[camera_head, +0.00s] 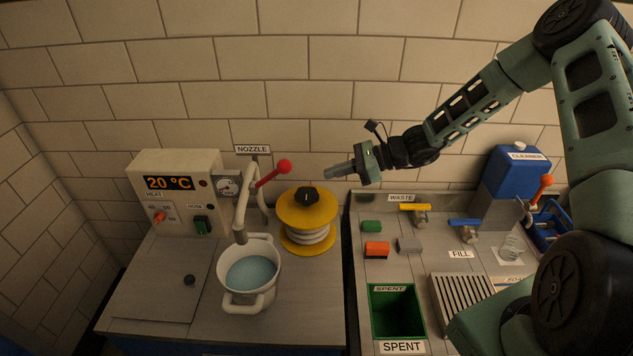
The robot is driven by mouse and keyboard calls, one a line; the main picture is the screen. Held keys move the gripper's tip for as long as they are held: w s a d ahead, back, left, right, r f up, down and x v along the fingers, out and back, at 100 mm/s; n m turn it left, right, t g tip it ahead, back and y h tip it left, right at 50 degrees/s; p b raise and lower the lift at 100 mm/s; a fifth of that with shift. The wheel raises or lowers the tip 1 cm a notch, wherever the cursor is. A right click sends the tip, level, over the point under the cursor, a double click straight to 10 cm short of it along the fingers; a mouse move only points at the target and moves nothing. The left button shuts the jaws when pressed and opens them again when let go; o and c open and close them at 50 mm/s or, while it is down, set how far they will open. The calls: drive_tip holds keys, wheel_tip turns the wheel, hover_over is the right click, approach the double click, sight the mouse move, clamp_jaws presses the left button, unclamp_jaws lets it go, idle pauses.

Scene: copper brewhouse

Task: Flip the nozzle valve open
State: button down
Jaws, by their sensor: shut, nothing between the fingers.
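The nozzle valve has a red lever with a ball knob (284,166), tilted up to the right under the NOZZLE sign (252,149). The lever joins the grey nozzle pipe (241,207), whose spout points down over a white pot (250,299) of bluish liquid. No stream shows from the spout. My gripper (330,172) is shut and empty, pointing left, to the right of the red knob and apart from it in the picture. How far apart they are in depth I cannot tell.
A yellow hose reel (308,211) stands below my gripper. A control box (176,190) reading 20 °C is at the left. At the right are the green SPENT bin (395,312), taps, small blocks, and a blue CLEANER container (517,170). A tiled wall closes the back.

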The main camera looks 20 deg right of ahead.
drive_tip(key=shift+b+v, duration=0.35)
drive_tip(key=shift+v, duration=1.6)
drive_tip(key=shift+r, duration=0.1)
drive_tip(key=s+a+r+n+g+h+b, duration=0.1)
drive_tip(key=s+a+r+n+g+h, duration=0.1)
drive_tip(key=s+a+n+g, duration=0.35)
drive_tip(key=s+a+r+n+g+h, duration=0.2)
drive_tip(key=s+a+n, duration=0.6)
drive_tip(key=a, duration=0.1)
drive_tip(key=s+a+r+n+t+h, duration=0.1)
drive_tip(key=s+n+h, duration=0.3)
drive_tip(key=s+n, duration=0.4)
drive_tip(key=s+a+r+n+t+h+b, duration=0.1)
drive_tip(key=s+r+n+h, duration=0.2)
drive_tip(key=s+n, duration=0.5)
drive_tip(key=s+h, duration=0.1)
drive_tip(key=s, duration=0.2)
drive_tip(key=shift+r+n, duration=0.2)
drive_tip(key=shift+n, duration=0.15)
